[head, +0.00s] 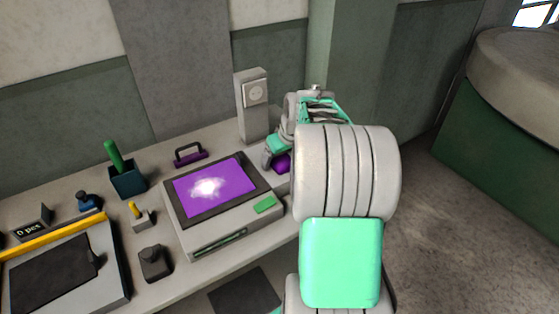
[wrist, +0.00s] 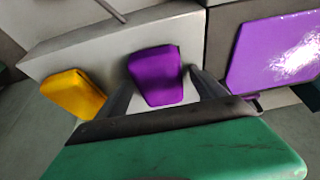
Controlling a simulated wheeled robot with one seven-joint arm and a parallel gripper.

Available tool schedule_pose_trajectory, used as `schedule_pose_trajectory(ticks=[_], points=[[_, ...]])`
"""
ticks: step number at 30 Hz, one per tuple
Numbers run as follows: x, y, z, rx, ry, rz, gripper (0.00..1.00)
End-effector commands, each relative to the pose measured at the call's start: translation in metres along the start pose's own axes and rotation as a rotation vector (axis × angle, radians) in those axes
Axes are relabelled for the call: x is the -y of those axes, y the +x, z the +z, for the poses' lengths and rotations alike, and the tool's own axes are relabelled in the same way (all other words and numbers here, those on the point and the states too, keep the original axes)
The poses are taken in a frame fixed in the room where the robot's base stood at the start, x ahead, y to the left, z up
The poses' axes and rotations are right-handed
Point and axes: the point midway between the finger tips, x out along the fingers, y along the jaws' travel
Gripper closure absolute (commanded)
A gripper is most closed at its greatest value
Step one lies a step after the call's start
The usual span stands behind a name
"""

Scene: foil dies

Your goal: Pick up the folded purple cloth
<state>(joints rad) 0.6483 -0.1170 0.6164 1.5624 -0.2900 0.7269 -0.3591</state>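The folded purple cloth (wrist: 156,76) is a small rounded purple block in the middle of the wrist view, on a pale surface. In the head view a bit of it (head: 283,163) shows by the right end of the bench, mostly hidden by my arm. My gripper (wrist: 160,80) is open, with one finger on either side of the cloth in the wrist view. I cannot tell whether the fingers touch it. The gripper (head: 275,160) is partly hidden behind my arm in the head view.
A folded yellow item (wrist: 76,95) lies left of the purple cloth in the wrist view. A device with a glowing purple screen (head: 240,179) stands close by on the bench. A grey upright box (head: 253,117) stands behind. A teal cup (head: 128,181) and purple-handled item (head: 190,156) are farther left.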

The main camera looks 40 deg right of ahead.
Motion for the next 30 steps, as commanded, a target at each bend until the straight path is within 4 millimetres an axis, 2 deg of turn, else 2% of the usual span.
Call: schedule_pose_trajectory(ticks=[2, 21, 30], points=[[0.0000, 0.0000, 0.0001, 0.000, 0.000, 0.000, 0.28], [0.0001, 0.0000, 0.0002, 0.001, 0.000, 0.000, 0.80], [0.0000, -0.0031, -0.0012, 0.000, 0.000, 0.000, 0.82]])
